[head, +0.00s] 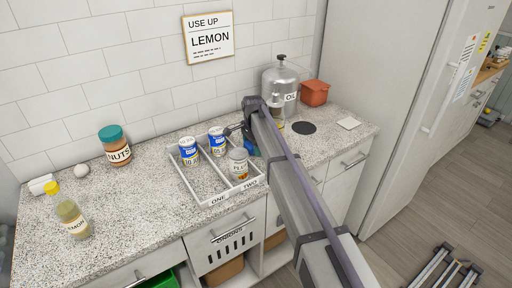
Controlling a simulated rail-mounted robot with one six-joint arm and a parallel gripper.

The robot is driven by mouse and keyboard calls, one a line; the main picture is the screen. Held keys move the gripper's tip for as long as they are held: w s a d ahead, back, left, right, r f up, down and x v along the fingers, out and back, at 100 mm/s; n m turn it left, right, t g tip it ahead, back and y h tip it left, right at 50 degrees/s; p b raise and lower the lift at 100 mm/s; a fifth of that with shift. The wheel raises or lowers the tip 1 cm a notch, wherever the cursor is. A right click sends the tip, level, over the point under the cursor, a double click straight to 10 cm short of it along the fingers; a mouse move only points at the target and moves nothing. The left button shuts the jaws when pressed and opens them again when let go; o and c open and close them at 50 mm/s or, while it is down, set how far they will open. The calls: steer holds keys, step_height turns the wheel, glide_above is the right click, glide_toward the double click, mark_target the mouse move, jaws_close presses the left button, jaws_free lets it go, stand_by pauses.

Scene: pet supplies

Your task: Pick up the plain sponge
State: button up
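I cannot tell for certain which thing is the plain sponge. A small white block-like thing (42,184) lies at the far left of the counter, by the wall. My arm reaches in from the lower right, and my gripper (234,129) is over the counter near the back of the white divided tray (213,177). Its fingers are small and dark here. Whether they are open or shut does not show clearly, and I see nothing clearly held.

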steer(key=c, duration=0.7)
steer(key=shift+o, duration=0.2)
steer(key=shift+r, duration=0.1)
step_height(320, 180, up, 28)
steer(key=p, duration=2.8)
